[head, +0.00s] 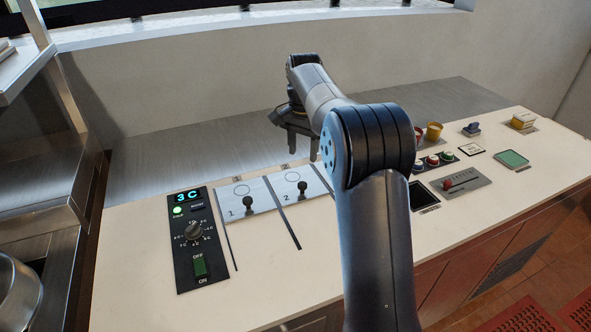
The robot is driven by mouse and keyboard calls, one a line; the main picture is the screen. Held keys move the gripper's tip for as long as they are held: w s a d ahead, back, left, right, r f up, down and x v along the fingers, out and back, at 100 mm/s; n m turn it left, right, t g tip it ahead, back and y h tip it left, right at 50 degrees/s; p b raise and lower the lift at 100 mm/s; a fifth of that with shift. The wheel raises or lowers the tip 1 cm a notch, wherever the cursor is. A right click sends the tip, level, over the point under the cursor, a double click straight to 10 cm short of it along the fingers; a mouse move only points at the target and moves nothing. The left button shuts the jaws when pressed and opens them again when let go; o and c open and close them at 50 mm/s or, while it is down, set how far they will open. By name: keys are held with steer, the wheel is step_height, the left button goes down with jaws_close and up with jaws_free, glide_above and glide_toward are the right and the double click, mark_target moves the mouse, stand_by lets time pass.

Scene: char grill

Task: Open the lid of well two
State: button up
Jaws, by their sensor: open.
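The lid of well two (288,181) is a flat pale grey plate marked "2", with a dark knob (302,187) on it. It lies flat and shut in the counter, right of the similar lid of well one (236,193) with its own knob (248,202). My gripper (302,152) is open and empty, fingers pointing down. In the picture it appears above and slightly behind the well two lid, apart from the knob. My arm hides the counter to the right of this lid, where the edge of another panel shows.
A black control panel (182,252) with a dial and a green switch sits left of the lids. Beyond my arm are small cups (433,131), buttons, a slider panel (460,182) and a green pad (512,159). A metal shelf unit (45,150) stands at far left.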

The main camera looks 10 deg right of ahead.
mark_target(302, 184)
step_height(302, 184, down, 11)
steer(key=shift+s+r, duration=0.1)
steer(key=shift+r, duration=0.1)
steer(key=shift+c, duration=0.4)
jaws_close()
stand_by(0.3)
